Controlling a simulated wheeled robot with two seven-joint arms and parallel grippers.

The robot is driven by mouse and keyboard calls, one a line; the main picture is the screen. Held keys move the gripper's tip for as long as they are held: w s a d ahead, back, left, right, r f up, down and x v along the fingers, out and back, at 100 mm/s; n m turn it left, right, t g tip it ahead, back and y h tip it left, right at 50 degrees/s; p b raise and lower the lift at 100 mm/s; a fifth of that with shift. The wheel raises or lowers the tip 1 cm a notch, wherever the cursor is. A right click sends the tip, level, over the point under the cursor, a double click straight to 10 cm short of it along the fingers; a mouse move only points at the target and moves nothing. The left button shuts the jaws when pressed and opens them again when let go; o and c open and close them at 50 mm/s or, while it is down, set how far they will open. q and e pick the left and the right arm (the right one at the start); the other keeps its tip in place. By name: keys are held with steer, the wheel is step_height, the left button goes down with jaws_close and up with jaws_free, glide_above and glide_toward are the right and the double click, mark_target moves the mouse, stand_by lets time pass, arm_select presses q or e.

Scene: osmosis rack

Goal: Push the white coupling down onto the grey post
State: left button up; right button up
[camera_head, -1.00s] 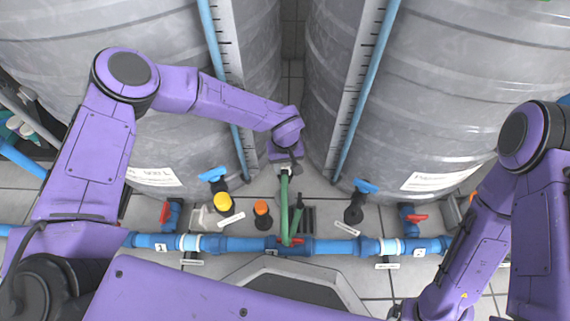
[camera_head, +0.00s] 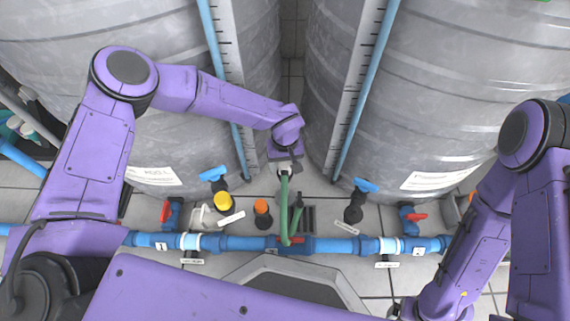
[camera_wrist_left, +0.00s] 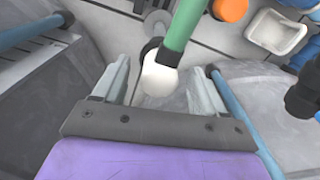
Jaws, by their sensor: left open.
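The white coupling (camera_wrist_left: 160,78) sits on the upper end of a green hose (camera_wrist_left: 184,25), between the open fingers of my left gripper (camera_wrist_left: 158,84) in the left wrist view. Gaps show beside it, so the fingers do not clasp it. In the head view, my left gripper (camera_head: 285,166) is right at the white coupling (camera_head: 284,173), between the two tanks. A dark fitting (camera_wrist_left: 150,48) shows beside the coupling; I cannot tell whether it belongs to the grey post. The grey post is not clearly visible.
Two large grey tanks (camera_head: 440,90) stand behind. A blue pipe (camera_head: 335,246) with red-handled valves runs across the front. A yellow-capped fitting (camera_head: 223,201) and an orange-capped fitting (camera_head: 262,208) stand left of the hose, near a small white tray (camera_head: 203,218).

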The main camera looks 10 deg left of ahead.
arm_select(q)
step_height(320, 180, up, 10)
steer(key=p, duration=0.4)
steer(key=shift+f, duration=0.25)
